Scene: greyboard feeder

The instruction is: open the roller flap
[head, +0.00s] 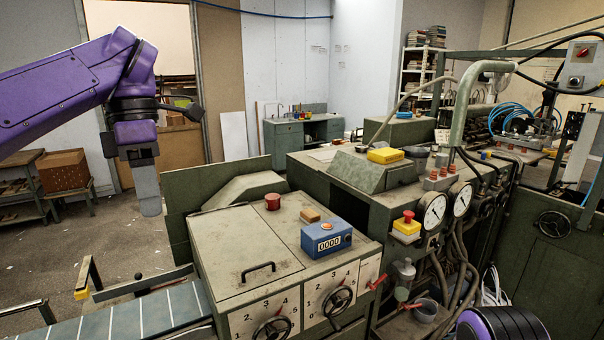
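A green-grey flap (237,262) with a black bar handle (258,271) lies flat and closed on top of the feeder at the lower middle; I take it to be the roller flap. My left gripper (147,190) hangs pointing down, to the left of the flap and above its level, touching nothing. I see its grey finger from the side, so I cannot tell whether it is open or shut. My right gripper is not in view; only a purple and black part of my body shows at the bottom right.
A blue counter box (326,239), a red knob (272,201) and a small orange-brown block (310,215) sit on the feeder top beside the flap. A raised green side panel (185,200) stands behind. A striped feed belt (140,318) lies lower left. Pressure gauges (433,211) stand to the right.

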